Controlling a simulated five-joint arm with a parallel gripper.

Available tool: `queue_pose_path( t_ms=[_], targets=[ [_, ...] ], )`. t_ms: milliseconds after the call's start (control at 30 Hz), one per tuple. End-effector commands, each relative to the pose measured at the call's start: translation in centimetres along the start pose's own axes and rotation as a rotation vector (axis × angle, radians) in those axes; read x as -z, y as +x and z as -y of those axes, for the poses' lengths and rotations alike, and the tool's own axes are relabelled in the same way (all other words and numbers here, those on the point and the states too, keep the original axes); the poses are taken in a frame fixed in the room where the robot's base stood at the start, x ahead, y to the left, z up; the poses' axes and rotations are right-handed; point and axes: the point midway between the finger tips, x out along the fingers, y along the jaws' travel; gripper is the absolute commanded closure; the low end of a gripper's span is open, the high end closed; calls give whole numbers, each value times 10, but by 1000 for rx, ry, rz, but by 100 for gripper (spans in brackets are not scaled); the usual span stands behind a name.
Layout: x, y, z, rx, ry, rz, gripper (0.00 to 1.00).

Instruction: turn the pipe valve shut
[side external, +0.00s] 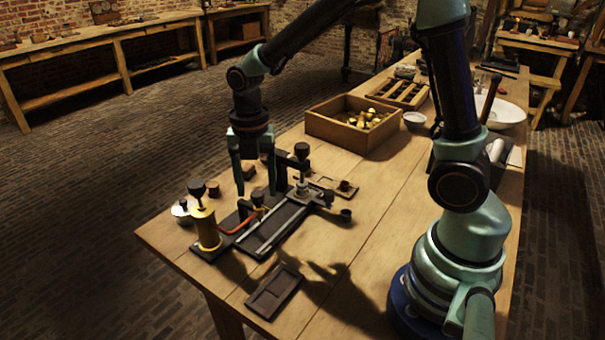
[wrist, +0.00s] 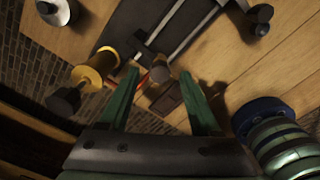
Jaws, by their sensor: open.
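The pipe valve appears to be the small brass fitting with a dark top (side external: 258,198) on the dark apparatus base. In the wrist view its round top (wrist: 160,74) shows between my finger ends. My gripper (side external: 258,186) is open, pointing down, with one finger to each side of the valve; it also shows in the wrist view (wrist: 159,71). I cannot tell whether a finger touches it. A brass cylinder with a black knob (side external: 207,229) stands left of the valve, and in the wrist view (wrist: 97,70) it is left of my fingers. A red tube (side external: 238,226) runs between them.
A dark post with a round knob (side external: 301,152) rises close to the right of my gripper. A dark flat tray (side external: 274,291) lies at the front. A wooden box of brass parts (side external: 352,134) stands behind. Bare tabletop (side external: 375,215) lies to the right.

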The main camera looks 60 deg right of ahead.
Motion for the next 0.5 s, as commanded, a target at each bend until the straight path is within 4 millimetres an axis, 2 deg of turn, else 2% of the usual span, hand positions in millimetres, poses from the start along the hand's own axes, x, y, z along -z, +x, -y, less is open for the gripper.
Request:
queue_pose_path(
  t_ms=[300, 500],
  targets=[
    [0, -64, -1, -6, 0, 4, 36],
    [0, -96, -1, -4, -1, 2, 36]
  ],
)
